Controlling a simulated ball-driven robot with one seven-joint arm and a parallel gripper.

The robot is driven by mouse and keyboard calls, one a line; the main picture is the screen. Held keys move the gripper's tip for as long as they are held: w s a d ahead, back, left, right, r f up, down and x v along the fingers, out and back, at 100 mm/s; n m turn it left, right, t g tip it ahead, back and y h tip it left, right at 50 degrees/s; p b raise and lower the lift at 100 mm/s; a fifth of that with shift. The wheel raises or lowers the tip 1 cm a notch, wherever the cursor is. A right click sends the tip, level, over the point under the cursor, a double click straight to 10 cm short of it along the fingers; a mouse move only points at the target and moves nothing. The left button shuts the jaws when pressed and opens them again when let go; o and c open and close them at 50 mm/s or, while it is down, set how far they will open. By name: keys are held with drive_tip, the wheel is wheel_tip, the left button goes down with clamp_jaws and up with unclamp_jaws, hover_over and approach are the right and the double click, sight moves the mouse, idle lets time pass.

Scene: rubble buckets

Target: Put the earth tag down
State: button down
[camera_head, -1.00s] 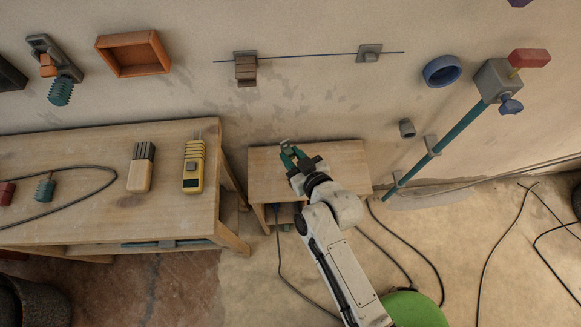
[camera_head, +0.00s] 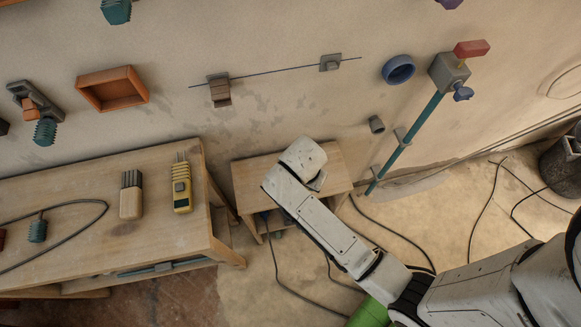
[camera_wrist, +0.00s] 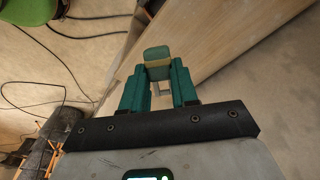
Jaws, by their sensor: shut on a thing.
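My gripper (camera_wrist: 158,88) shows in the wrist view, its two teal fingers shut on a small green block with a tan band, which I take to be the earth tag (camera_wrist: 157,53). The tag sticks out past the fingertips. A pale wooden surface (camera_wrist: 235,35) lies beyond and to the right of it; I cannot tell whether the tag touches it. In the head view my white wrist is over the small wooden table (camera_head: 250,184) and hides the gripper and the tag.
A longer workbench (camera_head: 90,185) on the left holds a yellow meter (camera_head: 181,188), a tan and dark block (camera_head: 131,195) and a cable loop. A teal pole (camera_head: 408,146) leans at the wall, right of the small table. Black cables (camera_head: 285,280) cross the floor.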

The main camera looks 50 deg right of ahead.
drive_tip(key=s+d+r+m+t+y+p, duration=0.1)
drive_tip(key=s+d+r+m+y+p, duration=0.25)
drive_tip(key=s+m, duration=0.55)
drive_tip(key=shift+m+y, duration=0.4)
drive_tip(key=shift+y, duration=0.35)
drive_tip(key=w+d+f+b, duration=0.1)
drive_tip(key=w+d+f, duration=0.1)
drive_tip(key=w+f, duration=0.1)
drive_tip(key=w+d+f, duration=0.2)
drive_tip(key=w+f, duration=0.1)
drive_tip(key=w, duration=0.1)
drive_tip(key=w+d+f+b, duration=0.1)
drive_tip(key=w+d+f, duration=0.2)
drive_tip(key=w, duration=0.1)
drive_tip(key=shift+d+b, duration=0.1)
drive_tip(key=shift+b, duration=0.2)
drive_tip(key=shift+w+d+f, duration=0.15)
drive_tip(key=shift+w+f, duration=0.2)
drive_tip(key=shift+d+f+b, duration=0.1)
drive_tip(key=shift+f+b, duration=0.3)
drive_tip(key=shift+f, duration=1.3)
drive_tip(key=c, duration=0.9)
unclamp_jaws()
drive_tip(key=shift+w, duration=0.1)
drive_tip(key=shift+o, duration=0.2)
